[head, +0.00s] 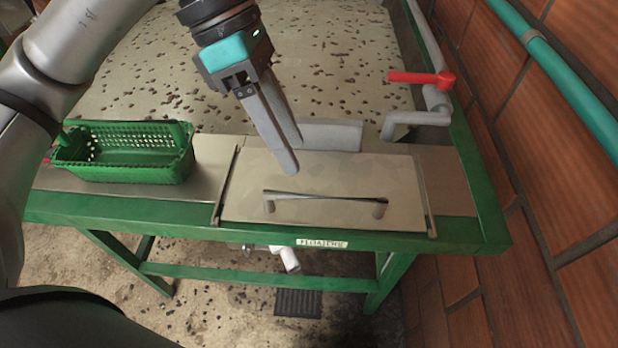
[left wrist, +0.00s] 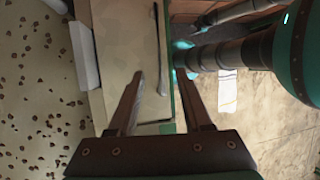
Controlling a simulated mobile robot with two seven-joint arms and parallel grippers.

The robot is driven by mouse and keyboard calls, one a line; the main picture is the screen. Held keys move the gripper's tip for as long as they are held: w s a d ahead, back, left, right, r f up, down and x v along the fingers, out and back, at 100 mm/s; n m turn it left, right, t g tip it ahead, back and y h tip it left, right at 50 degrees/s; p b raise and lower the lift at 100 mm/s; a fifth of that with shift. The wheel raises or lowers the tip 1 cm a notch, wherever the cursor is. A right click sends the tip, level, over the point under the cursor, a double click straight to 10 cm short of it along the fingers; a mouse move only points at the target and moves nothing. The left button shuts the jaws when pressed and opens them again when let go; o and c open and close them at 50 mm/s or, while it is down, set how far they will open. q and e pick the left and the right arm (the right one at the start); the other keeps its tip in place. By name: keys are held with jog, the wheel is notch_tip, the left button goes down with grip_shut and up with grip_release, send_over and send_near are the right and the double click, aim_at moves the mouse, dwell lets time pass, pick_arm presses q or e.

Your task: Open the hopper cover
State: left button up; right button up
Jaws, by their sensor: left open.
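The hopper cover (head: 345,170) is a flat metal plate on the green-framed bench, lying closed. A grey bar handle (head: 325,197) runs along its front part. In the left wrist view the cover (left wrist: 120,40) and its handle (left wrist: 163,55) show ahead of the fingers. My left gripper (head: 291,153) comes down from above, its fingers over the rear-left half of the cover, behind the handle. It is open and empty. In the left wrist view its fingers (left wrist: 158,78) stand apart. I cannot tell how high the tips are above the plate. My right gripper is not in view.
A green perforated basket (head: 125,165) stands left of the cover. A pale block (head: 330,135) stands behind it. A red-handled valve (head: 425,78) and a brick wall (head: 560,180) bound the right side. A label (head: 322,243) is on the frame's front.

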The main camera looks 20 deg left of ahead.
aim_at(315, 192)
pick_arm(q)
jog(key=x, duration=0.7)
grip_shut()
jog(key=shift+r, duration=0.1)
dwell(1.2)
